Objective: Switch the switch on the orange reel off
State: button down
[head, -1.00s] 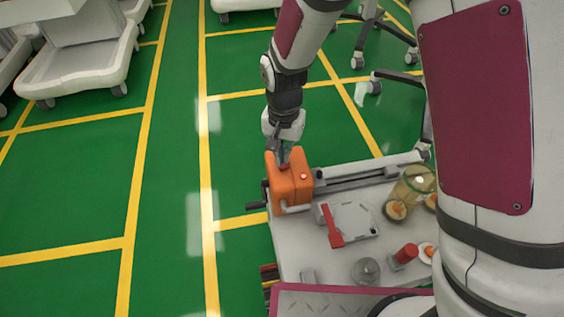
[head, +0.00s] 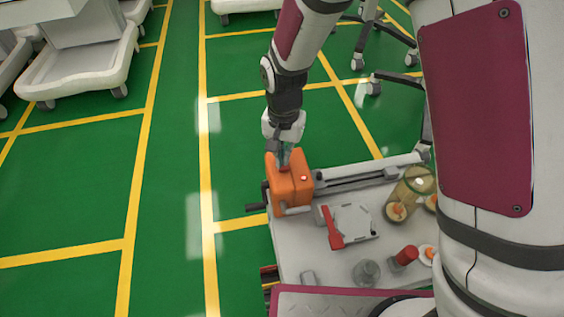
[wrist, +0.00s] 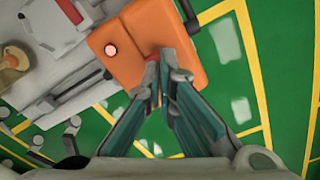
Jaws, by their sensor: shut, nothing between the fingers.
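The orange reel (head: 283,190) stands at the far left corner of the grey cart top, with a dark crank handle at its left side. It also fills the upper middle of the wrist view (wrist: 185,50). A small red switch (wrist: 153,55) sits on its top, partly hidden behind my fingertips. A round light-centred red button (wrist: 111,50) is on the reel's other half. My gripper (head: 284,163) points down onto the reel's top, shut and empty, its tips at the switch. In the wrist view its fingers (wrist: 163,62) meet beside the switch; contact cannot be told.
The cart top (head: 300,247) also carries a white plate with a red lever (head: 332,228), a red-capped item (head: 406,254), a grey knob (head: 366,271) and a glass jar (head: 412,188). Green floor left of the reel is clear. Chair legs (head: 395,75) stand behind.

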aim_at(283, 167)
jog(key=shift+f+b, duration=0.8)
jog(key=shift+f, duration=0.35)
dwell(0.9)
jog(key=shift+r, duration=0.15)
jog(key=shift+r+p, duration=2.85)
jog(key=shift+r, duration=0.55)
